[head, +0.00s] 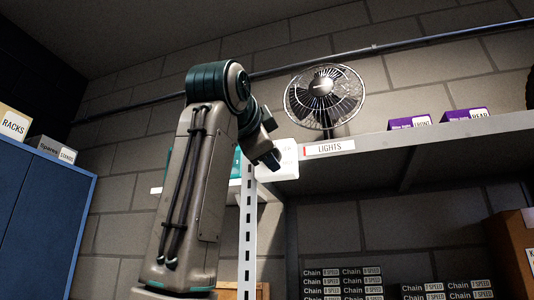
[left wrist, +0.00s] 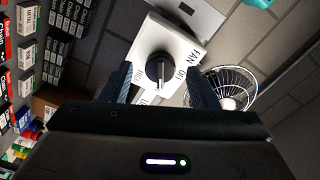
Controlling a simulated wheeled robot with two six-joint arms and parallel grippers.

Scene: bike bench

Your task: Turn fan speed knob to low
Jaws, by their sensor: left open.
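The black round fan speed knob (left wrist: 160,68) sits on a white panel (left wrist: 185,38) with FAN printed on it and smaller position labels around the knob, partly hidden. The knob's pale pointer line runs roughly up and down in the left wrist view. My left gripper (left wrist: 160,84) is open, one finger on each side of the knob; I cannot tell whether they touch it. In the head view my left gripper (head: 270,158) is in front of the white box (head: 288,160), and the knob is hidden. The fan (head: 325,95) stands behind on the shelf. My right gripper is not in view.
A grey shelf (head: 400,140) with a LIGHTS label runs right, holding purple boxes (head: 466,114). A perforated metal upright (head: 247,230) stands below the gripper. Chain boxes (head: 343,283) are stacked lower down. A blue cabinet (head: 42,215) is at left.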

